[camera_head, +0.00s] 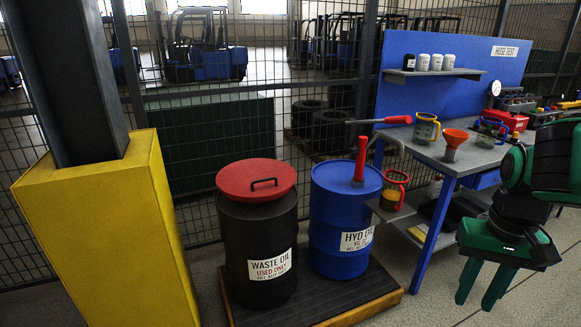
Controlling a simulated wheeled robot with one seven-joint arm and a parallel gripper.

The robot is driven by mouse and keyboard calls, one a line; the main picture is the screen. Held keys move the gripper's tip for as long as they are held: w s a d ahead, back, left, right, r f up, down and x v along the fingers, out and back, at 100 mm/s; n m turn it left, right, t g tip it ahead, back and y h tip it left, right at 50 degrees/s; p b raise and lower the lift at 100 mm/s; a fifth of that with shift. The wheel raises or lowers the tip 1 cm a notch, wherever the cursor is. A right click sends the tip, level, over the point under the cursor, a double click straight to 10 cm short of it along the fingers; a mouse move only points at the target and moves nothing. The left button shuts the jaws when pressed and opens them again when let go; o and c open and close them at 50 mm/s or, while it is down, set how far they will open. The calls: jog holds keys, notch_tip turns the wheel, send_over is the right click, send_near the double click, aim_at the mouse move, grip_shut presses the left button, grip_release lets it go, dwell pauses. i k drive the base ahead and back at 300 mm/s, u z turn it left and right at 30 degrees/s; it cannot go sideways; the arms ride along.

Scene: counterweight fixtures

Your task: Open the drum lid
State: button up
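The black waste oil drum (233,237) stands upright on a low pallet. Its red round lid (236,173) lies flat on top and looks closed, with a dark bar handle (263,184) on it. My gripper (477,303) is at the lower right, pointing down, well apart from the drum. Its two green fingers are spread with a gap between them and nothing visible in it.
A blue HYD OIL drum (328,232) with a red pump stands right of the black drum. A workbench (452,166) holds jugs and a funnel (454,140). A yellow post guard (100,240) stands left. Wire fencing is behind. Floor in front of the bench is clear.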

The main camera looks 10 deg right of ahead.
aim_at(256, 178)
jog(key=z, duration=0.05)
jog(key=i, duration=1.35)
jog(key=u, duration=0.45)
